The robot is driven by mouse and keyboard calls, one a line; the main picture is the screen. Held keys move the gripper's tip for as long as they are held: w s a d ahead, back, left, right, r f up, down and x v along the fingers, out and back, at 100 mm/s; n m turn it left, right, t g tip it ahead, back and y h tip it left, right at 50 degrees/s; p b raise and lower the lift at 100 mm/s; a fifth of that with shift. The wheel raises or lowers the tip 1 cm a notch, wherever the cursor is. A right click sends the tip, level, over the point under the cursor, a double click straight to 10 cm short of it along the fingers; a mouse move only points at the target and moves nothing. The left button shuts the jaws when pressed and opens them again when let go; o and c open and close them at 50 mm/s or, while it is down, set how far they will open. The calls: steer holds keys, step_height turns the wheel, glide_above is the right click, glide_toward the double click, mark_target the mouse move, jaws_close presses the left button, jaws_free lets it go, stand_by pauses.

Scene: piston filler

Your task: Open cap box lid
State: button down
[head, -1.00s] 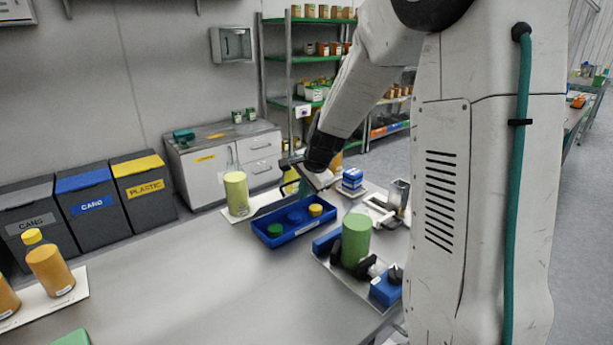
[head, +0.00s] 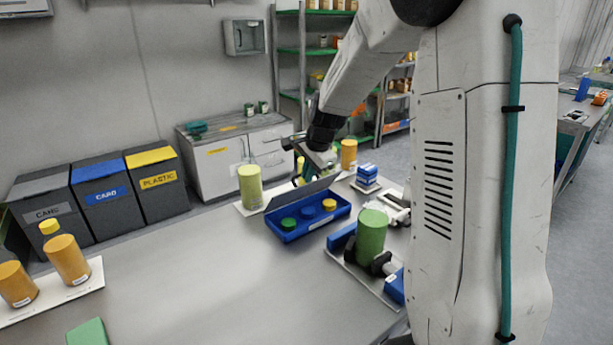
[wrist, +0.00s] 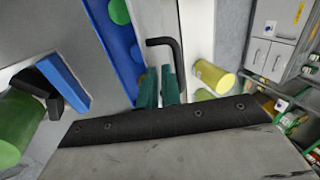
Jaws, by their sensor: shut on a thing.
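The cap box (head: 287,237) is a blue tray on the bench, holding a green cap (head: 289,224), a blue cap (head: 308,213) and a yellow cap (head: 329,204). Its dark grey lid (head: 297,197) stands raised along the back edge, leaving the inside exposed. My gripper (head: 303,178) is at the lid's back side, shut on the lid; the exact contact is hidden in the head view. In the wrist view, the teal fingers (wrist: 159,86) are close together beside a black bent bar (wrist: 163,42), with the blue box (wrist: 117,45) to their left.
A yellow-green cylinder (head: 250,186) stands left of the lid, and an orange one (head: 349,153) behind it. A green cylinder (head: 371,236) stands on a fixture right of the box. Blue stacked blocks (head: 367,174) sit behind right.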

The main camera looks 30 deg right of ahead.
steer(key=shift+w+a+f+g, duration=0.15)
steer(key=shift+w+a+g, duration=0.05)
steer(key=shift+w+g, duration=0.2)
steer(key=w+g, duration=0.4)
steer(key=w, duration=0.4)
steer(key=shift+w+a+r+g, duration=0.2)
steer(key=shift+w+a+g, duration=0.1)
steer(key=shift+w+a, duration=0.05)
steer(key=shift+w, duration=0.1)
step_height(320, 180, up, 13)
steer(key=w, duration=0.1)
steer(key=shift+w+d, duration=0.2)
steer(key=shift+w, duration=0.05)
